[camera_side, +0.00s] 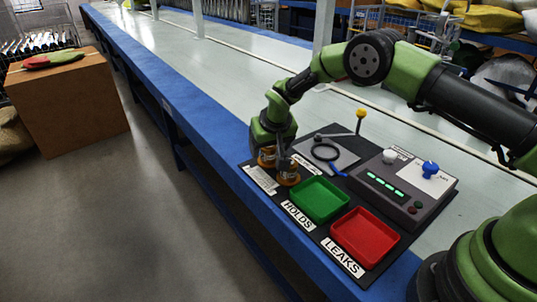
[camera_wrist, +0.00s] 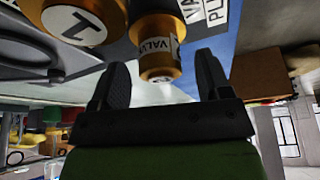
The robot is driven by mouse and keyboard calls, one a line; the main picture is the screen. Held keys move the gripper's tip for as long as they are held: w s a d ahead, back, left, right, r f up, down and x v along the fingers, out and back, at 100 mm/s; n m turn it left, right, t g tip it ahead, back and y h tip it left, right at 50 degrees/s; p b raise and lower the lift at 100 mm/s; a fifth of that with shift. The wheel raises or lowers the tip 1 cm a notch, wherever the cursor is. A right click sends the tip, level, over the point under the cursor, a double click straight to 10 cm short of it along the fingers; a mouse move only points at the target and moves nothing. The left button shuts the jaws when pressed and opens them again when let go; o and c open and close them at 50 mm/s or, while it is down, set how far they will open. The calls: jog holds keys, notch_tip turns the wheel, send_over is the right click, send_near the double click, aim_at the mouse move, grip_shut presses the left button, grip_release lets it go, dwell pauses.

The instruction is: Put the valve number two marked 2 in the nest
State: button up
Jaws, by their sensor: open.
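Two orange-brown valves stand close together at the left end of the dark mat. In the side view one is farther back (camera_side: 265,158) and one nearer (camera_side: 289,176). In the wrist view a valve marked 1 (camera_wrist: 82,22) is at the upper left. Another valve (camera_wrist: 157,48) with a white VALVE label shows beyond and between my fingers; its number is not readable. My gripper (camera_side: 279,160) is low over the valves, and in the wrist view its fingers (camera_wrist: 164,84) are spread with a gap between them. I cannot tell which part is the nest.
A grey plate (camera_side: 345,158) carries a black ring (camera_side: 325,152) and a yellow-topped lever (camera_side: 360,116). A green HOLDS tray (camera_side: 318,200) and a red LEAKS tray (camera_side: 365,237) lie nearby. A grey box (camera_side: 405,190) with green lights stands at right.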

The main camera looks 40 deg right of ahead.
jog(key=c, duration=1.3)
jog(key=shift+r, duration=0.2)
notch_tip(320, 180, up, 8)
jog(key=shift+f, duration=0.25)
jog(key=s+d+r, duration=0.2)
jog(key=s+d, duration=0.1)
jog(key=d, duration=0.4)
jog(key=s+d+r, duration=0.1)
jog(key=s+d, duration=0.2)
jog(key=d, duration=0.3)
jog(key=shift+s+d+f, duration=0.1)
jog(key=shift+d+f, duration=0.05)
jog(key=shift+f, duration=1.5)
jog(key=shift+s+d+f, duration=0.1)
jog(key=shift+d+f, duration=0.1)
jog(key=shift+f, duration=1.4)
jog(key=shift+d+f, duration=0.15)
jog(key=shift+f, duration=1.5)
